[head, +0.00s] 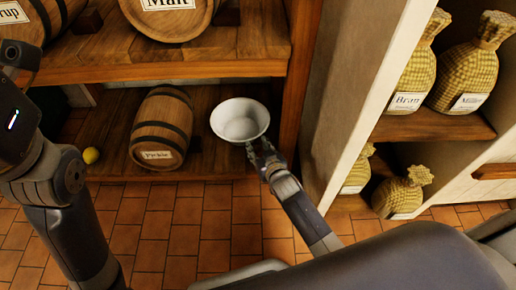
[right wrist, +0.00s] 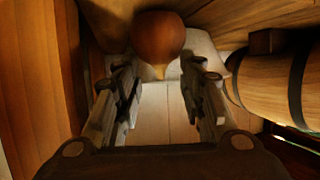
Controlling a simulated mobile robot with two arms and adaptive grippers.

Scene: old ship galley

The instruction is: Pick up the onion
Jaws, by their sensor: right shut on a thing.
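The onion (right wrist: 158,37) is round and reddish brown, with its pale tip facing my palm. In the right wrist view it sits between the fingertips of my right gripper (right wrist: 159,70), whose fingers stand about an onion's width apart, shut on it. In the head view my right gripper (head: 260,153) is at the near rim of a white bowl (head: 240,119) on the lower shelf; the onion is hidden there. My left arm shows at the left edge, but its gripper fingers are out of the picture.
A small barrel (head: 161,128) lies left of the bowl; it also shows in the right wrist view (right wrist: 270,82). A wooden upright bounds the shelf at right. Cloth sacks (head: 403,192) fill the right shelves. The tiled floor (head: 170,235) in front is clear.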

